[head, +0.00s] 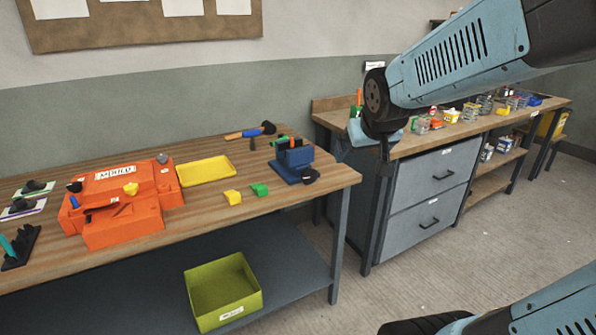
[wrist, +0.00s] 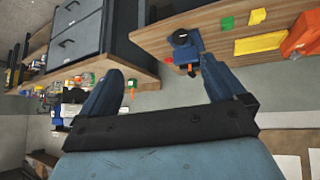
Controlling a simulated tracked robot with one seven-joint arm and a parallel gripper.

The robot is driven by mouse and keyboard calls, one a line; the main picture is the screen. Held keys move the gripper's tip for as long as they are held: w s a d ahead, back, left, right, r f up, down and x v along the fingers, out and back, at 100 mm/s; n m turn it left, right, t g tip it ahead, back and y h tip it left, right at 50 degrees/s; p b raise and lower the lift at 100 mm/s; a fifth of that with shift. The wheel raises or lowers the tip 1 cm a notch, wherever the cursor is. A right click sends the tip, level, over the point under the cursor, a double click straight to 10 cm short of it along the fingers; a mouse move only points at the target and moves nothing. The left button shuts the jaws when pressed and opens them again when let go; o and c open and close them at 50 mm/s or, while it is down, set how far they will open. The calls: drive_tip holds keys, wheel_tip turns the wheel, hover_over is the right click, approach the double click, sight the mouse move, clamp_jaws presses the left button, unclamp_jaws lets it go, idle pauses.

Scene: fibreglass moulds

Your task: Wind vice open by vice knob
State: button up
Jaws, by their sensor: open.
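The blue vice (head: 290,165) stands near the right end of the wooden bench.
An orange mould (head: 125,205), a yellow tray (head: 206,171), a yellow block (head: 232,197) and a green block (head: 260,190) lie left of the vice. A green bin (head: 222,291) sits below. A drawer cabinet (head: 432,187) stands behind my gripper. Floor to the right is clear.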

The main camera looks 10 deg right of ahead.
drive_tip(key=w+d+f+n+t, duration=0.1)
drive_tip(key=w+f, duration=0.2)
drive_tip(key=w, duration=0.3)
drive_tip(key=w+d+f+t, duration=0.1)
drive_tip(key=w+f, duration=0.2)
drive_tip(key=w, duration=0.4)
drive_tip(key=n+t+y, duration=0.1)
drive_tip(key=t+y, duration=0.3)
approach(311, 175)
wheel_tip(311, 175, up, 4)
drive_tip(key=s+d, duration=0.2)
wheel_tip(311, 175, down, 7)
drive_tip(key=t+y, duration=0.3)
drive_tip(key=x, duration=1.3)
drive_tip(key=shift+f, duration=0.1)
drive_tip(key=c, duration=1)
drive_tip(key=shift+o, duration=0.2)
drive_tip(key=shift+n, duration=1.7)
